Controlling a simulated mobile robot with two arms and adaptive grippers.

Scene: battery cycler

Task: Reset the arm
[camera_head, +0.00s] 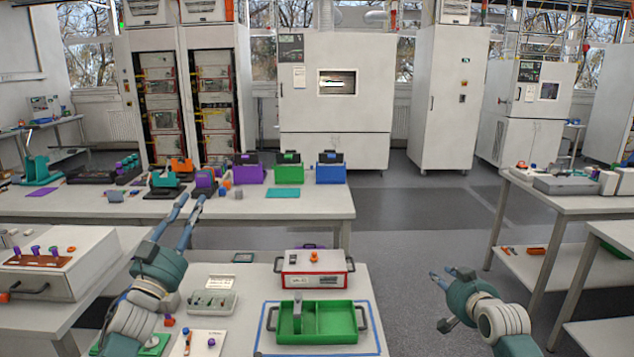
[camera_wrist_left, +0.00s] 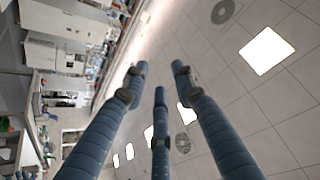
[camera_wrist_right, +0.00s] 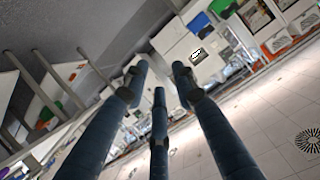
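My left gripper (camera_head: 191,199) is raised at the left of the head view, its fingers pointing up and away in front of the long back table. In the left wrist view its three blue fingers (camera_wrist_left: 158,78) are spread with nothing between them, against the ceiling and room. My right gripper (camera_head: 441,273) is at the right, over the floor gap beside the near table, fingers pointing up and to the left. In the right wrist view its three fingers (camera_wrist_right: 160,78) are also spread and empty. Neither gripper touches anything that I can see.
The back table (camera_head: 330,208) carries purple, green and blue holders. A white-topped table (camera_head: 590,205) stands at the right. Open floor (camera_head: 430,225) lies between.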

